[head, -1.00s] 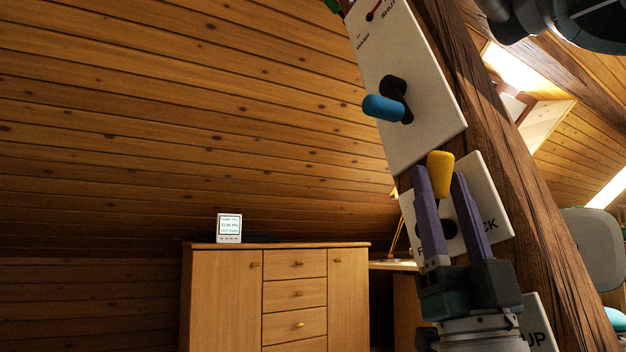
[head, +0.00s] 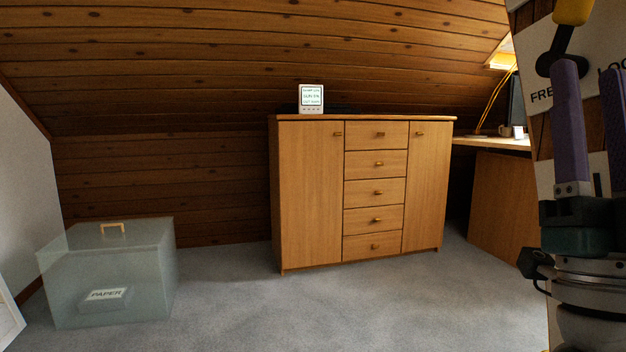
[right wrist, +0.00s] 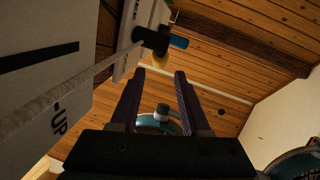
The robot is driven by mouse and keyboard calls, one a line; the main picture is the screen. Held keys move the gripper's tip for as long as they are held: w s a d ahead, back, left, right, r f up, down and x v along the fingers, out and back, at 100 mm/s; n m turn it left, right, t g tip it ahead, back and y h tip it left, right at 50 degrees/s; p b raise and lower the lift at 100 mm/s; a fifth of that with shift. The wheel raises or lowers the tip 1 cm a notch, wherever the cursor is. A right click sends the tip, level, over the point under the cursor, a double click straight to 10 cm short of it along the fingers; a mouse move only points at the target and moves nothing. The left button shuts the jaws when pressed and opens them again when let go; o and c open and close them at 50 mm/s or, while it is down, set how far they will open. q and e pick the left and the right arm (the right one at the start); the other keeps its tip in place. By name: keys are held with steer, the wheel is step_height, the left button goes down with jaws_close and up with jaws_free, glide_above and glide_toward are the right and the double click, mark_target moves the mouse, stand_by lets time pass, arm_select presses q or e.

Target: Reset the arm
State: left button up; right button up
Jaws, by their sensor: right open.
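My right gripper (head: 592,68) is at the right edge of the head view, its two purple fingers open and pointing up. Just above its left finger is a lever with a yellow handle (head: 572,10) and a black stem, pointing up from a white panel (head: 543,92) whose lettering is partly covered. In the right wrist view, the open fingers (right wrist: 160,72) hold nothing. I cannot tell whether a finger touches the lever. My left gripper is not in view.
A wooden cabinet (head: 308,195) stands against the sloped plank wall, with a small white display (head: 311,99) on top. A clear box (head: 75,285) labelled PAPER stands on the floor at left. A desk (head: 497,143) is behind the panel. The grey carpet (head: 270,310) between is clear.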

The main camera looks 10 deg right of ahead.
steer(key=w+a+f+n+g+y, duration=0.2)
steer(key=w+f+n+g+y, duration=0.3)
steer(key=y, duration=0.4)
steer(key=s+a+f+n+g+y, duration=0.1)
steer(key=a+f+g, duration=0.1)
steer(key=f+g, duration=0.45)
steer(key=s+a+f+n+g+y, duration=0.1)
steer(key=a+f+n+g+y, duration=0.15)
steer(key=f, duration=0.75)
steer(key=s+a+f+g, duration=0.1)
steer(key=s+f+g, duration=0.4)
steer(key=s, duration=0.5)
steer(key=s+a+f+g, duration=0.2)
steer(key=s+f+g, duration=0.3)
steer(key=s, duration=0.4)
step_height(320, 180, up, 84)
steer(key=s+g+p, duration=0.1)
steer(key=p, duration=8.2)
steer(key=shift+s+d+g, duration=0.15)
steer(key=shift+s+g, duration=0.1)
steer(key=shift+g, duration=0.05)
steer(key=shift+n+h, duration=0.25)
